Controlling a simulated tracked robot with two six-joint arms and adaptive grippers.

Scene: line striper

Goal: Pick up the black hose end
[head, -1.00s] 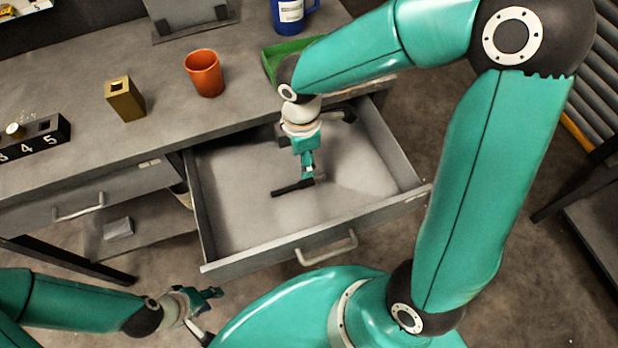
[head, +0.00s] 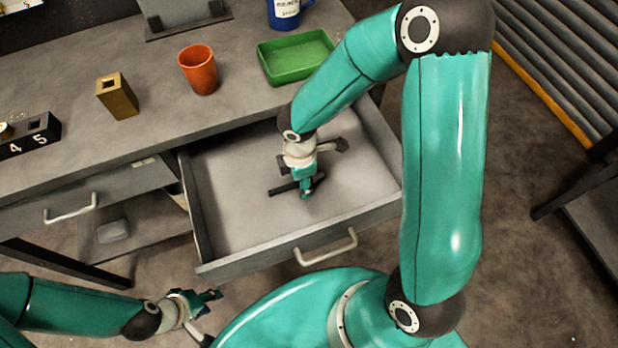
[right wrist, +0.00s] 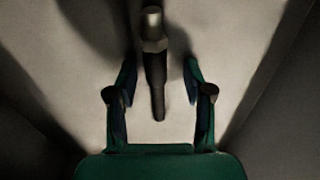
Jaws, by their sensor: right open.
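The black hose end (head: 280,190) lies on the floor of the open drawer (head: 235,220), partly hidden by my right gripper in the head view. In the right wrist view the hose end (right wrist: 155,70) lies lengthwise between the two fingers, with a hexagonal collar and a pale metallic tip at its far end. My right gripper (right wrist: 160,70) is open around it, with gaps on both sides. It also shows from above in the head view (head: 308,190), low in the drawer. My left gripper (head: 207,313) is open and empty, low at the left, outside the drawer.
The drawer walls surround my right gripper. On the bench above stand an orange cup (head: 198,70), a brass block (head: 117,97), a green tray (head: 296,58), a blue mug (head: 285,12) and a black numbered block (head: 30,136). The drawer floor is otherwise clear.

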